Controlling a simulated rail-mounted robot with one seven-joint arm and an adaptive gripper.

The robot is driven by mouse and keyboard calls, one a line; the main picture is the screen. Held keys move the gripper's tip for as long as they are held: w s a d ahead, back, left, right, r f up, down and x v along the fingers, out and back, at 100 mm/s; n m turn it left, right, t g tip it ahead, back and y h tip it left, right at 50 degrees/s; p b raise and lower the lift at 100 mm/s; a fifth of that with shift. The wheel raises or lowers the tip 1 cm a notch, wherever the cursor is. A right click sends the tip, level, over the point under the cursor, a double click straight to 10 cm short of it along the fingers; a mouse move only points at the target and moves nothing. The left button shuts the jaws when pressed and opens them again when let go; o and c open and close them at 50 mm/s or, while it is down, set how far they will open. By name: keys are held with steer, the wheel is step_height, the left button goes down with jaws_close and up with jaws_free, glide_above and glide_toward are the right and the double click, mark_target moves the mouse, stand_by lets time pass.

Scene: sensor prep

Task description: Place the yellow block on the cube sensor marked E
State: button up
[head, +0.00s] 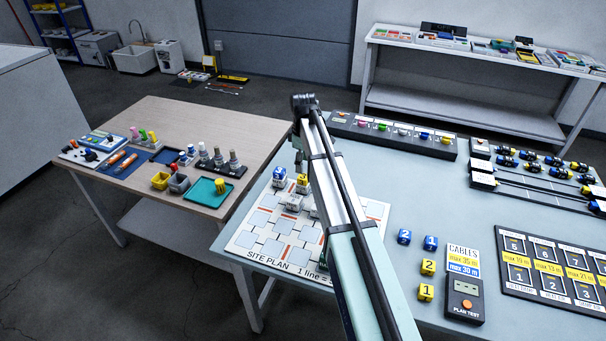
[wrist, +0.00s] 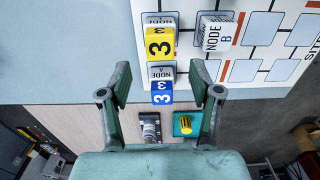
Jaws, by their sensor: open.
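My gripper (wrist: 162,84) is open, its two green fingers apart in the wrist view. A yellow block marked 3 (wrist: 160,43) and a blue block marked 3 (wrist: 161,92) show in line with the gap between the fingers; I cannot tell their distance from the fingertips. Both also show in the head view, as the yellow block (head: 303,180) and the blue block (head: 279,175). White cube sensors marked node A (wrist: 160,72) and node B (wrist: 216,34) are near them. More yellow blocks, marked 2 (head: 428,267) and 1 (head: 426,292), lie right of my arm. No E marking is legible.
The site plan board (head: 243,238) is partly hidden by my arm. Blue blocks (head: 404,237) and a cable tester (head: 464,285) lie to the right. A wooden table (head: 160,109) at left holds a teal tray (head: 195,195) with a yellow item.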

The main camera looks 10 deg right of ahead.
mark_target(303, 176)
step_height(303, 176, up, 6)
steer(key=shift+f+b, duration=0.15)
steer(key=shift+b, duration=0.35)
